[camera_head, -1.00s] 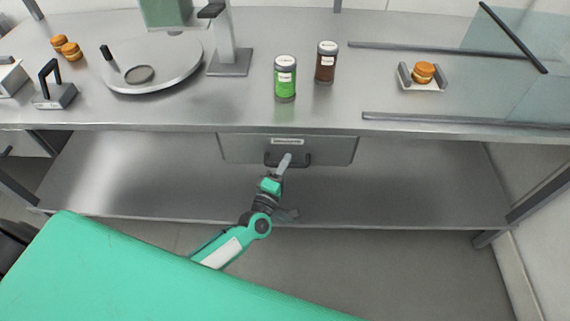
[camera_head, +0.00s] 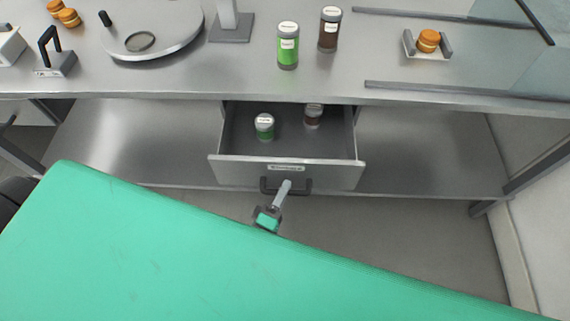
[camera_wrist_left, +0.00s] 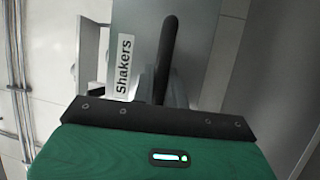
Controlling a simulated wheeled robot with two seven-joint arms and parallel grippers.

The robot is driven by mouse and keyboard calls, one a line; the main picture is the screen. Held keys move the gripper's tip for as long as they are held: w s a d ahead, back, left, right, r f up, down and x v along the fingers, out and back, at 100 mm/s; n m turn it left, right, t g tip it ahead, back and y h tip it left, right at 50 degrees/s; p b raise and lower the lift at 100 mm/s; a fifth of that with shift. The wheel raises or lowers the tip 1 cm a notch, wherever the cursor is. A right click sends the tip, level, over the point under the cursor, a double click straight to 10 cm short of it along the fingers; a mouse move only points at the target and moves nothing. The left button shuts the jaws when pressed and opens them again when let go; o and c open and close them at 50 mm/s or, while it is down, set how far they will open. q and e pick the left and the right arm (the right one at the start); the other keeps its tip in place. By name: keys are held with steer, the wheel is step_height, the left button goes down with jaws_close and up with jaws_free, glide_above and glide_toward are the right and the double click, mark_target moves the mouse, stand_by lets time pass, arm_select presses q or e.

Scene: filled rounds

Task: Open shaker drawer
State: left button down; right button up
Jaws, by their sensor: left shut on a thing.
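The shaker drawer (camera_head: 230,172) hangs under the counter and is pulled out, its inside showing. It holds a green shaker (camera_head: 264,128) and a brown shaker (camera_head: 313,117). My left gripper (camera_head: 284,187) is shut on the drawer's dark handle (camera_head: 303,187) at the middle of its front. In the left wrist view the handle (camera_wrist_left: 167,50) stands in front of the gripper, beside a white label reading "Shakers" (camera_wrist_left: 124,68). The fingertips are partly hidden there. My right gripper is not in view.
A green shaker (camera_head: 288,48) and a brown shaker (camera_head: 330,30) stand on the counter (camera_head: 230,85) above the drawer. A round plate (camera_head: 170,45) is at the left, a small tray (camera_head: 411,47) with a bun at the right. A shelf (camera_head: 410,165) lies below.

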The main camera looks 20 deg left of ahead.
arm_select(q)
steer(key=s+d, duration=0.2)
steer(key=s, duration=0.5)
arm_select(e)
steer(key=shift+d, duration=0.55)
